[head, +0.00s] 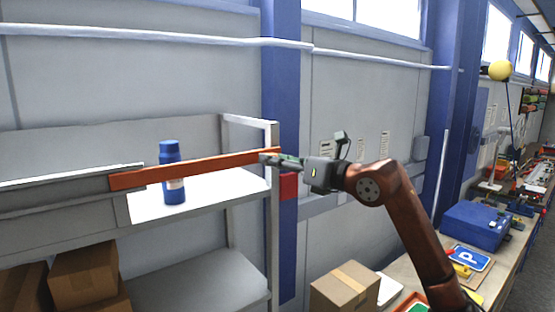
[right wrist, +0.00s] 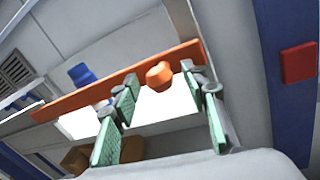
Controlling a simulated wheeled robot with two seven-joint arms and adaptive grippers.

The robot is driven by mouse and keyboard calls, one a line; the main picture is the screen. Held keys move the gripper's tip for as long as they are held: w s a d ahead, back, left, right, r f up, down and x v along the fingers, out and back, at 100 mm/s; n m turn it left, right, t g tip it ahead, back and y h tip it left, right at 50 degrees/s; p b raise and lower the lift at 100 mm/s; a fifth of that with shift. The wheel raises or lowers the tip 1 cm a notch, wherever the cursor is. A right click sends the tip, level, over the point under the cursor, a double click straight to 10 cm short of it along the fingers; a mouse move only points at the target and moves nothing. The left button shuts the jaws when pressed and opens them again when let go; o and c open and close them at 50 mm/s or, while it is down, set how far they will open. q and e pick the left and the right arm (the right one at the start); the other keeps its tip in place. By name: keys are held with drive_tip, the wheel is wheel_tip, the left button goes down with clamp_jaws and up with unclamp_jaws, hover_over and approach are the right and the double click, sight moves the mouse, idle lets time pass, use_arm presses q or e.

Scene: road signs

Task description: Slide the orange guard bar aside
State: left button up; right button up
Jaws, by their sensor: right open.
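The orange guard bar (head: 215,168) runs across the front of the upper shelf, and its right end is near the shelf's right post. In the right wrist view the bar (right wrist: 75,97) slants upward to the right, with a stubby orange knob (right wrist: 159,75) on its face. My right gripper (head: 265,158) is at the bar's right end. In the right wrist view its green-padded fingers (right wrist: 158,84) are open, one on each side of the knob in the picture. I cannot tell whether they touch it. My left gripper is not in view.
A blue bottle (head: 170,150) stands on the white upper shelf (head: 225,190) behind the bar. Brown boxes (head: 84,274) are on the lower left. A red block (head: 288,186) is on the blue column. A carton (head: 345,288) and a blue case (head: 477,226) are on the right bench.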

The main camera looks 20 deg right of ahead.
drive_tip(key=shift+c, duration=0.5)
clamp_jaws()
